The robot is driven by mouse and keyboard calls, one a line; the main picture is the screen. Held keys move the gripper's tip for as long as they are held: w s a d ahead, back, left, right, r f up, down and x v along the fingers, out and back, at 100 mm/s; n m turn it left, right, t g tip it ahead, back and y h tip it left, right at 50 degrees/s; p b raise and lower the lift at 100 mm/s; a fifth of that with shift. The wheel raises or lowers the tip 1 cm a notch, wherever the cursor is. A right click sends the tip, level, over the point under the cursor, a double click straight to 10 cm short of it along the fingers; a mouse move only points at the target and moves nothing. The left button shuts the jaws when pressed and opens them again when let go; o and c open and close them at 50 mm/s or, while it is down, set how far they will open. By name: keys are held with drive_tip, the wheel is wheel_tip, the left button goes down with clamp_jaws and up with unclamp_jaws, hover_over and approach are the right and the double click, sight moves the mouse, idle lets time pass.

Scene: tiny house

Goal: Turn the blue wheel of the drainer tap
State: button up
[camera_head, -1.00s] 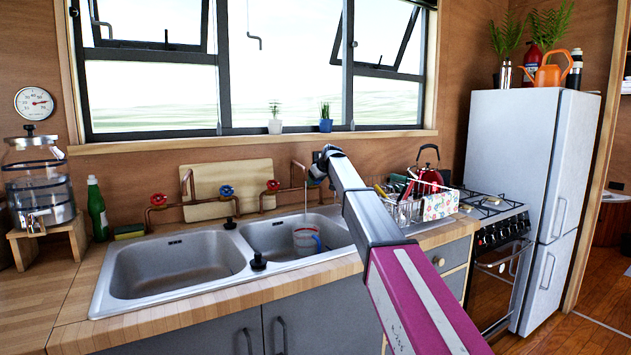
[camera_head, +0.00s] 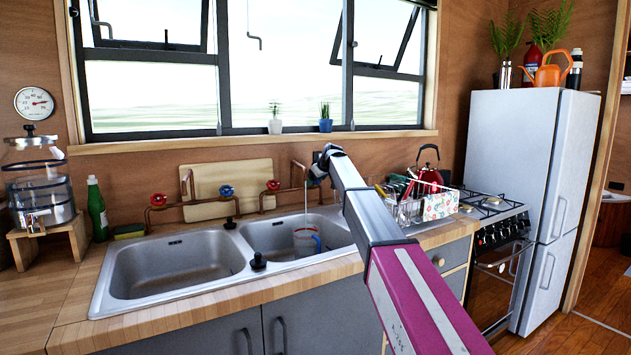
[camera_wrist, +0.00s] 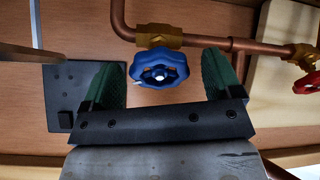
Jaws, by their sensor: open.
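The blue wheel (camera_wrist: 159,68) sits on a brass valve on a copper pipe in the wrist view. My gripper (camera_wrist: 162,75) is open, with one green-padded finger on each side of the wheel. Gaps show between the wheel and both fingers, and nothing is gripped. In the head view my gripper (camera_head: 318,168) is at the right end of the tap pipes, above the right sink bowl. There my arm and gripper largely hide this wheel.
A red wheel (camera_head: 273,185) and another blue wheel (camera_head: 227,191) stand along the pipes to the left. A measuring jug (camera_head: 306,241) stands in the right bowl under a spout. A dish rack (camera_head: 408,210) is close right of my arm. Open air lies above the left bowl (camera_head: 165,270).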

drive_tip(key=v, duration=1)
drive_tip(key=shift+s+r, duration=0.1)
drive_tip(key=shift+s, duration=0.05)
idle(4.2)
drive_tip(key=shift+c, duration=0.9)
drive_tip(key=shift+s, duration=0.1)
drive_tip(key=shift+c, duration=0.4)
wheel_tip(320, 180, down, 4)
drive_tip(key=s+m+t+y, duration=0.2)
drive_tip(key=m+t, duration=0.2)
drive_tip(key=x, duration=0.7)
drive_tip(key=d+x, duration=0.1)
drive_tip(key=x, duration=0.2)
drive_tip(key=shift+w+a, duration=0.2)
drive_tip(key=shift+w, duration=0.25)
